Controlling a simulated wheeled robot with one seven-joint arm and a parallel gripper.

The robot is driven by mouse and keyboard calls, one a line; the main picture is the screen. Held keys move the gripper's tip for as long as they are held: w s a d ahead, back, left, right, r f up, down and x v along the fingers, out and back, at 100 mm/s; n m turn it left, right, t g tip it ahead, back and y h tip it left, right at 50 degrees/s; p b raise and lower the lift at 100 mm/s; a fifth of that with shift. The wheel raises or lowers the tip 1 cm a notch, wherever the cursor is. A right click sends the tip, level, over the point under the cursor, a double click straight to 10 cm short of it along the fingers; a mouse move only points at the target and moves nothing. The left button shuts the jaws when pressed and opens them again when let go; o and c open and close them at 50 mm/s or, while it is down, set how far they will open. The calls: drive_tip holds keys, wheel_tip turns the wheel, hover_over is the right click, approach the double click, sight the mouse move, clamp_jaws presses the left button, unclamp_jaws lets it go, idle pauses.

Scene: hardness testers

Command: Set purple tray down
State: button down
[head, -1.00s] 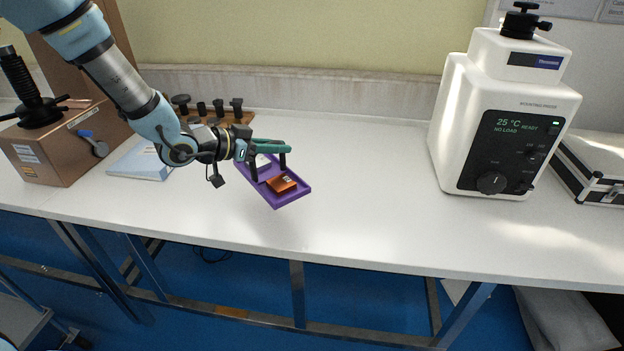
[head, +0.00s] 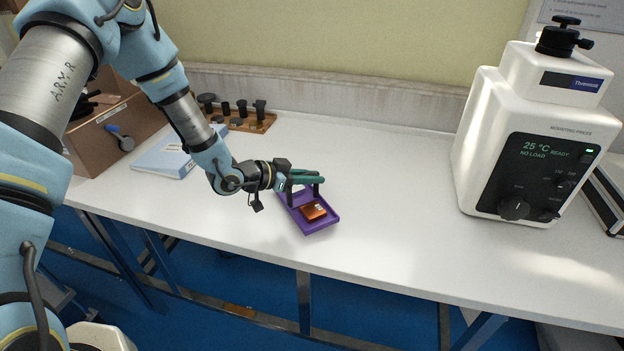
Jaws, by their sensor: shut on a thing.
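The purple tray (head: 321,229) is over the white bench top, near its front edge in the middle of the head view. An orange block (head: 314,211) with a small pale label lies in the tray. My gripper (head: 303,190) comes in from the left and is shut on the tray at its far left part. The fingers cover that part of the tray. The tray looks close to level and low over the bench. I cannot tell whether its underside touches the surface.
The white mounting press (head: 535,140) stands to the right, with clear bench top (head: 400,180) between it and the tray. A wooden rack (head: 262,124) with black parts stands at the back. A blue-white binder (head: 170,152) and a brown tester (head: 108,130) are at the left.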

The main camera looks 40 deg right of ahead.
drive_tip(key=shift+f, duration=0.75)
drive_tip(key=shift+f, duration=0.1)
drive_tip(key=c, duration=0.8)
unclamp_jaws()
drive_tip(key=b+v, duration=0.3)
drive_tip(key=v, duration=0.9)
